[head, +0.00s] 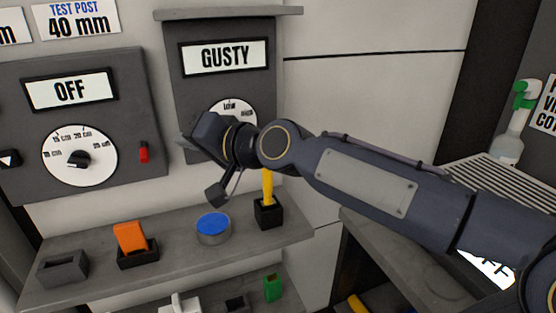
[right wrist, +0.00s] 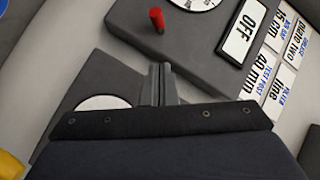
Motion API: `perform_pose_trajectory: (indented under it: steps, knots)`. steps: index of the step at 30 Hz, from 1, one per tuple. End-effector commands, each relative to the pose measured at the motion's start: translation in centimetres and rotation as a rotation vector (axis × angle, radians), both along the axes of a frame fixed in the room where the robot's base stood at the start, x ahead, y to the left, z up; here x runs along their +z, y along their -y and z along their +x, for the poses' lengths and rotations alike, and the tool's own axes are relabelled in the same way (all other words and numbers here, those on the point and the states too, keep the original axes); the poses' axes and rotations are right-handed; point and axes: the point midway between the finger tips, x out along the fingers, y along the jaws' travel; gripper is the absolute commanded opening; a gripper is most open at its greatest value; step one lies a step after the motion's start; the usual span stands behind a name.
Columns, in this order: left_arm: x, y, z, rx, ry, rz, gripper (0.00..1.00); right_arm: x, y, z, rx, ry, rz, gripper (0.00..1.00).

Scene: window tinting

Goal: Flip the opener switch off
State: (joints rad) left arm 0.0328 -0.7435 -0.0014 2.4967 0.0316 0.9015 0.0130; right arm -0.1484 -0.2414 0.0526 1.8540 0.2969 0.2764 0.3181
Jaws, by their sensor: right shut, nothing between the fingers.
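A small red switch (head: 143,152) sticks out at the lower right of a dark grey panel (head: 105,190), whose sign (head: 70,90) reads OFF. No label naming the switch is legible. My right gripper (head: 182,144) is just right of the switch, with its tips toward the panel. In the right wrist view the shut, empty fingers (right wrist: 161,72) point toward the red switch (right wrist: 156,20), with a visible gap between them. My left gripper is not in view.
A white dial (head: 79,156) is left of the switch. My right arm partly covers the GUSTY panel (head: 224,57) and its dial. Below, a shelf (head: 180,262) holds an orange block (head: 130,237), a blue-topped tin (head: 213,227) and a yellow-handled tool (head: 268,188) in a black holder.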

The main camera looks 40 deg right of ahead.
Motion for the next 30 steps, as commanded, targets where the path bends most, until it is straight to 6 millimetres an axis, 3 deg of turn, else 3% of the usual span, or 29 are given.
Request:
perform_pose_trajectory:
  steps: [18, 24, 30]
  knots:
    - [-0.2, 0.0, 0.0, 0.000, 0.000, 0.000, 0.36, 0.7, 4.9, -13.4, -0.001, 0.002, -0.001, 0.00]
    - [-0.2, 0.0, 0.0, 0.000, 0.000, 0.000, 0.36, 0.8, 5.7, -15.6, 0.000, -0.001, -0.001, 0.00]
    - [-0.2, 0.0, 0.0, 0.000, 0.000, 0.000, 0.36, 0.7, 5.9, -16.1, 0.002, -0.003, -0.002, 0.00]
